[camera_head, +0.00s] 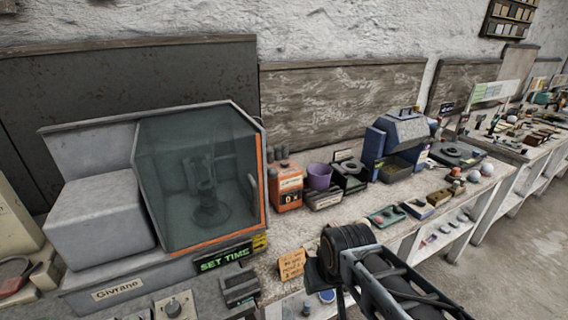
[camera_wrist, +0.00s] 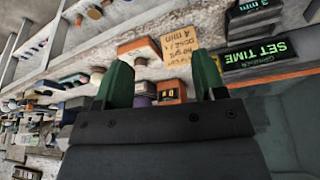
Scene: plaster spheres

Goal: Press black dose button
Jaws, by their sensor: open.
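The black dose button cannot be made out for certain in either view. An orange box (camera_head: 288,192) with a small dark number panel stands on the bench right of the grey machine. It shows small and partly hidden between my fingers in the wrist view (camera_wrist: 171,92).
A large grey machine (camera_head: 100,215) with a glass hood and green "SET TIME" display (camera_head: 224,258) fills the left. A purple cup (camera_head: 319,177), a dark box (camera_head: 350,174) and a blue-grey machine (camera_head: 400,145) stand to the right. Small trays line the front edge.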

